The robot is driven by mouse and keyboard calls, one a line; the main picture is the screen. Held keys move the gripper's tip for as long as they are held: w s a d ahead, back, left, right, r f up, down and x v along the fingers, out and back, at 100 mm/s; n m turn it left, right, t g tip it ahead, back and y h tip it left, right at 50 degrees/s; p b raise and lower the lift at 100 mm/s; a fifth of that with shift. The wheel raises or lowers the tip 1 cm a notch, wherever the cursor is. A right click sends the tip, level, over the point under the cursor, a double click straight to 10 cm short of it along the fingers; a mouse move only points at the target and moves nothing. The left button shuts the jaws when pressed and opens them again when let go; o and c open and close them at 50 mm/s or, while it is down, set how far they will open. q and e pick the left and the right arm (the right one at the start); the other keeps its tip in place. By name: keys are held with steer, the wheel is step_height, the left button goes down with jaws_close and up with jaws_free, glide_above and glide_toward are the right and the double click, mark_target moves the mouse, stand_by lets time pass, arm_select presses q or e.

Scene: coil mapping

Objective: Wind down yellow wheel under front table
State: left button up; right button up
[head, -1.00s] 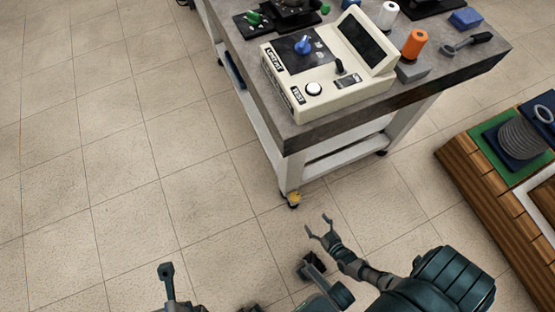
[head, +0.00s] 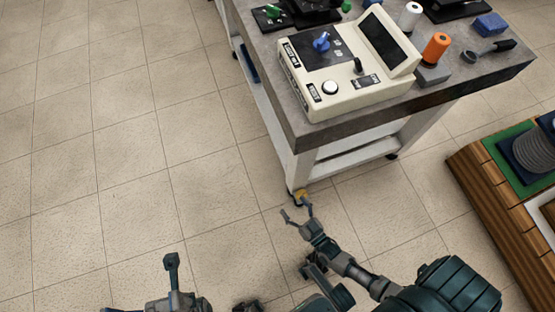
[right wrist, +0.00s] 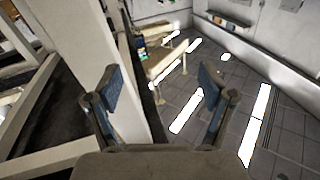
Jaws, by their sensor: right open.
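The front table (head: 330,136) stands at the upper middle of the head view, with white legs on casters. The small yellow wheel part (head: 300,194) sits at the foot of its nearest leg, close to the floor. My right gripper (head: 296,212) is open and empty, just in front of that leg, with its fingertips close to the yellow part. I cannot tell if they touch. In the right wrist view, the open fingers (right wrist: 158,90) are on either side of the view, with a white table leg (right wrist: 113,45) by the left finger. The yellow part does not show there. My left gripper is not clearly visible.
A cream control box (head: 345,80), an orange spool (head: 436,46) and a blue block (head: 490,25) are on the tabletop. A wooden bench (head: 495,215) with a grey coil (head: 534,150) stands at the right. The tiled floor at the left is clear.

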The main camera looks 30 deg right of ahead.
steer(key=w+a+r+t+y, duration=0.1)
steer(key=a+r+t, duration=0.1)
steer(key=r, duration=0.5)
steer(key=w+a+r+t, duration=0.2)
steer(key=r, duration=0.6)
steer(key=shift+w+a+r+y+b, duration=0.2)
steer(key=shift+w+a+y+b, duration=0.1)
steer(key=shift+y+b, duration=0.1)
steer(key=shift+r, duration=0.1)
